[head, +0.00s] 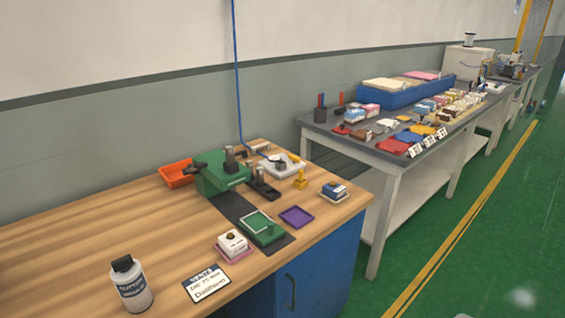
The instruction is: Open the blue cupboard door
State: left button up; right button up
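The blue cupboard (325,268) is under the right end of the wooden workbench. Its front shows a dark vertical handle (291,291) near the left edge of the blue panel. The door looks shut, though its lower part is cut off by the bottom of the picture. Neither of my grippers shows in the head view.
The wooden bench top (90,235) carries a bottle (131,284), a sign card (207,284), a green device (222,174) and an orange tray (177,174). A grey table (345,142) with many items stands behind to the right. Green floor (480,240) at the right is clear.

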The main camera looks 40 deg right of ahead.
aim_at(316, 284)
jog(key=z, duration=1.6)
